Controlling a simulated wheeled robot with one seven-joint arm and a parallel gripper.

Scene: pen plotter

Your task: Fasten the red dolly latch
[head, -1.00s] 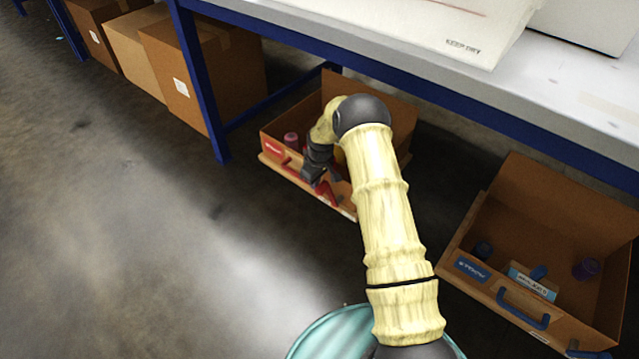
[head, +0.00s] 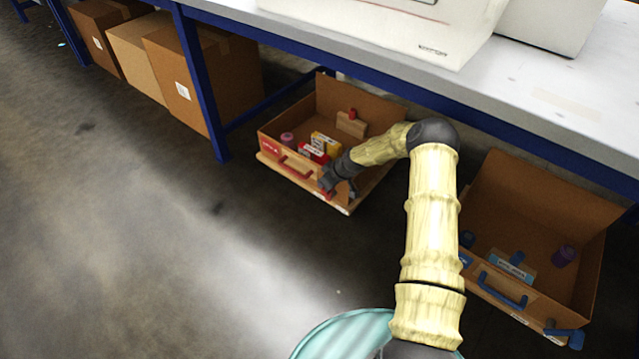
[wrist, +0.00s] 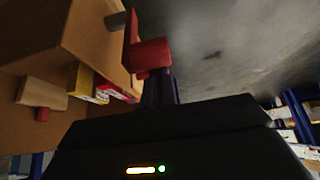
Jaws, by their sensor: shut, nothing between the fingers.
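The open brown case with the red label (head: 272,148) sits on a pale wooden dolly board (head: 345,209) under the bench. The red latch (head: 326,181) is at the case's front right and is partly covered by my gripper (head: 338,183). In the wrist view the red latch (wrist: 149,54) shows as a lever and a round red part just beyond my dark fingertips (wrist: 158,85). My gripper is shut with nothing held. I cannot tell whether the fingers touch the latch. A red carrying handle (head: 294,172) is on the case's front.
The case holds a yellow box (head: 326,142) and a red box (head: 312,154). A second open case with a blue handle (head: 503,290) stands at the right. A blue bench leg (head: 200,90) is at the left. The floor in front (head: 215,260) is clear.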

